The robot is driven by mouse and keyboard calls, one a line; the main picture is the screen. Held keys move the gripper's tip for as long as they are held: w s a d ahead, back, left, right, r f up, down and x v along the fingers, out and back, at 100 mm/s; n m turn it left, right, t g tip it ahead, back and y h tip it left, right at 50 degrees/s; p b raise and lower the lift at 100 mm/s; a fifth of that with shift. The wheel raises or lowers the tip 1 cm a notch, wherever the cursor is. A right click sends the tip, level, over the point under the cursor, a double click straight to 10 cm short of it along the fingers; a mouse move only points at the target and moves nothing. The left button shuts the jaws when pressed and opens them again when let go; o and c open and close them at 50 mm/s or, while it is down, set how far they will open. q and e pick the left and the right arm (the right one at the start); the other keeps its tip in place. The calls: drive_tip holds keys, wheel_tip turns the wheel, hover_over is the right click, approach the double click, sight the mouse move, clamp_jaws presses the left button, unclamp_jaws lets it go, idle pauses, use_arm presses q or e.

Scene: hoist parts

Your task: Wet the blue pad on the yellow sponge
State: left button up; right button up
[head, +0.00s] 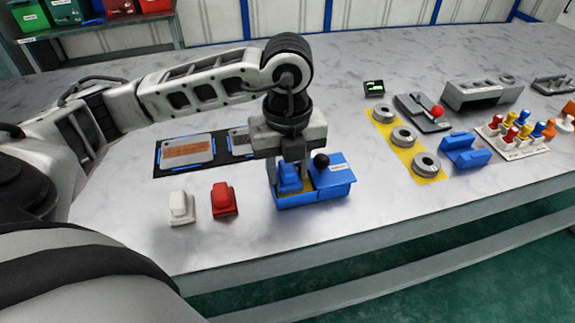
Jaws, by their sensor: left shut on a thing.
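My left gripper (290,163) comes down over a blue box (297,202) and is shut on the blue pad (289,181). The pad is upright inside the open left part of the box. The yellow sponge (306,188) shows as a small strip in the box around the pad's lower end. I cannot tell whether the pad touches the sponge. A blue lid (338,177) with a black knob (321,161) covers or lies over the right part of the box. My right gripper is not in view.
A white pad (181,207) and a red pad (224,199) stand left of the box. Behind them, a dark mat (166,166) holds flat plates. To the right are a yellow strip (391,130) with metal rings, a blue block (464,151) and several coloured pieces on a board (515,146).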

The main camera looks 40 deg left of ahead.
use_arm(q)
drive_tip(key=shift+r+p, duration=2.6)
drive_tip(key=shift+r, duration=0.9)
